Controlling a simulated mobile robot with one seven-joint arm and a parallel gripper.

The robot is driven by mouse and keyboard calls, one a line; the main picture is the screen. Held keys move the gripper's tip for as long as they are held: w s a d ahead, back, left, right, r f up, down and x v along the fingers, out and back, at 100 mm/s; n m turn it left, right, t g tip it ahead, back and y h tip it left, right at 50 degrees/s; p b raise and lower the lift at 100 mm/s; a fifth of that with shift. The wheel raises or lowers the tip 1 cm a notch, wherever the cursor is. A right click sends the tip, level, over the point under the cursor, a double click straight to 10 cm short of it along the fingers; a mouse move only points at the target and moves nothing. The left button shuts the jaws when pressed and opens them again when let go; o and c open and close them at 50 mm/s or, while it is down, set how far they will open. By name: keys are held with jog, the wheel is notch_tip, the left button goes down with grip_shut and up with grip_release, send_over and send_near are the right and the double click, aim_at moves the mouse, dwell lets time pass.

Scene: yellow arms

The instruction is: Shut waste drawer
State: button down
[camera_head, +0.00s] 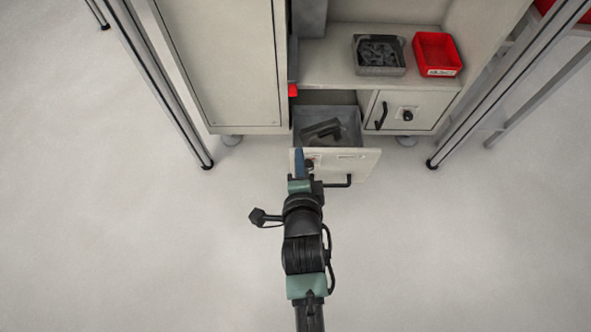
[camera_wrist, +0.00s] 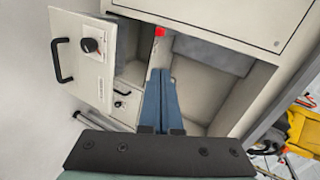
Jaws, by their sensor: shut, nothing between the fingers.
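The waste drawer (camera_head: 360,166) is pulled out of the cabinet, with a cream front, a black bar handle (camera_head: 337,183) and a dark knob partly hidden by my gripper. Dark items (camera_head: 327,131) lie inside it. In the wrist view, a cream front with handle and knob, apparently the drawer's (camera_wrist: 85,75), fills the upper left. My gripper (camera_head: 299,152) has its blue fingers shut and empty, overlapping the left part of the drawer front in the head view. In the wrist view the fingers (camera_wrist: 159,75) appear right of that front. I cannot tell whether they touch the drawer.
A small closed door (camera_head: 407,110) with handle and knob is right of the drawer. A grey bin (camera_head: 379,70) and a red bin (camera_head: 437,68) stand on the shelf above. A closed cabinet panel (camera_head: 220,60) is at left. Metal posts flank the cabinet; the front floor is clear.

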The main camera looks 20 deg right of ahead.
jog(key=s+f+m+g+b, duration=0.15)
jog(key=s+f, duration=0.35)
jog(key=f, duration=0.5)
jog(key=w+r+b+x, duration=0.1)
jog(key=b+x, duration=0.6)
jog(key=x, duration=0.6)
jog(key=shift+w+a+r+b, duration=0.15)
jog(key=shift+a+r+b, duration=0.1)
jog(key=shift+r+b, duration=0.1)
